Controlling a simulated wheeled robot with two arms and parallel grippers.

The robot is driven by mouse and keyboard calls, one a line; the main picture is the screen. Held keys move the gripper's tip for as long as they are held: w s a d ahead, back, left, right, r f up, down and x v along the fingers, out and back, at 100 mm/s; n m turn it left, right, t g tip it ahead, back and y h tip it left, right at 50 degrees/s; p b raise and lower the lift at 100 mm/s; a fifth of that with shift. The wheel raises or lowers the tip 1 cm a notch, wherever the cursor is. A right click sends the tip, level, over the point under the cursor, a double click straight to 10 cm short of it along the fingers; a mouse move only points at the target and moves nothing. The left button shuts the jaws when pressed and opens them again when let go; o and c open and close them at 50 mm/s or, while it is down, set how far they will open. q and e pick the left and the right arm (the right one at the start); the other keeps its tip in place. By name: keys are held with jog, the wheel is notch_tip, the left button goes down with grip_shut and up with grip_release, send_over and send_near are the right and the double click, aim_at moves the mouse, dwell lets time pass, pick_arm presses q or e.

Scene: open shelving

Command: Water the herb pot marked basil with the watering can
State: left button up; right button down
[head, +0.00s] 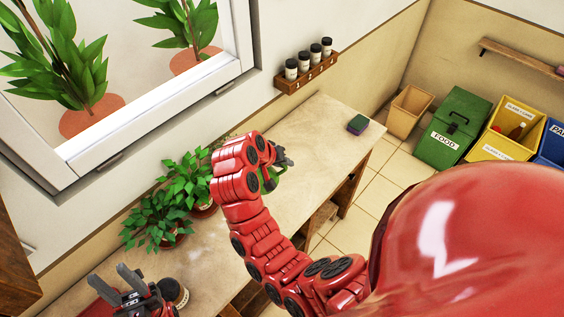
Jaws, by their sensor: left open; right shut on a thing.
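My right gripper (284,161) is shut on a green thing, apparently the watering can (269,182), above the counter. My red arm hides most of the can, so its spout and tilt cannot be told. Leafy herb pots stand on the counter to the left of it. The nearer herb plant (153,219) is in a reddish pot, and another herb plant (187,174) stands behind it, close to my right arm. I cannot read a basil marking on either. My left gripper (127,280) is open and empty at the lower left, over the counter.
A dark-lidded jar (173,290) stands beside my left gripper. A spice rack (306,73) hangs on the wall. A sponge (358,124) lies at the counter's far end. The counter (318,128) is bare before it. Bins, including a green food bin (454,128), stand beyond.

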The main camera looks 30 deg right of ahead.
notch_tip(320, 180, down, 8)
jog(key=a+m+t+y+b, duration=0.1)
jog(key=t+y+b, duration=0.1)
jog(key=y+b, duration=0.2)
jog(key=shift+w+f+y+b, duration=0.15)
jog(key=shift+w+y+b, duration=0.2)
jog(key=shift+b, duration=1.15)
jog(key=shift+s, duration=0.15)
